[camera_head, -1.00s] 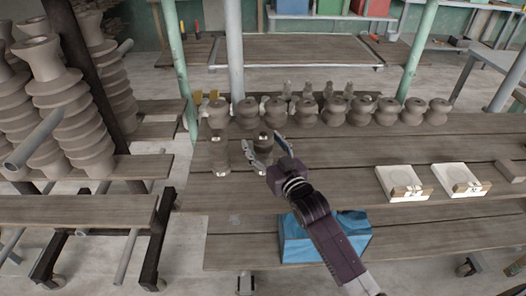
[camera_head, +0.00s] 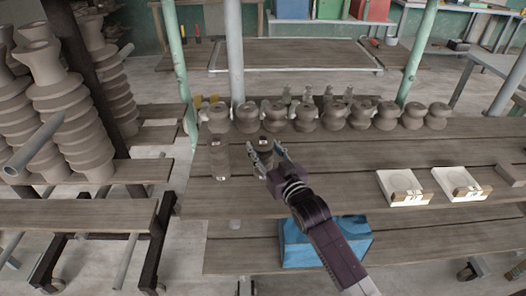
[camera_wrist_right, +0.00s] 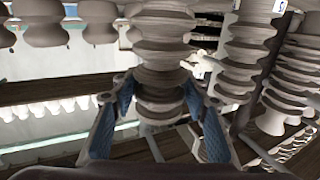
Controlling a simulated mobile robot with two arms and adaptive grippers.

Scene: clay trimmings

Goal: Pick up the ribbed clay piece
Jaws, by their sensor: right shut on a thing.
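The ribbed clay piece (camera_wrist_right: 160,75) stands between the blue-padded fingers of my right gripper (camera_wrist_right: 158,115) in the right wrist view. It is grey-brown with stacked rings, and its top runs out of that picture. In the head view my right gripper (camera_head: 267,150) is shut on the dark clay piece (camera_head: 265,143) over the plank table, and the fingers partly hide it. I cannot tell whether it is clear of the planks. A similar clay piece (camera_head: 219,160) stands just to the left. My left gripper is not in view.
A row of rounded clay pots (camera_head: 332,115) lines the back of the plank table (camera_head: 330,165). Two white blocks (camera_head: 402,187) lie at the right. A blue box (camera_head: 325,243) sits below the front edge. Tall ribbed stacks (camera_head: 62,105) and green posts stand nearby.

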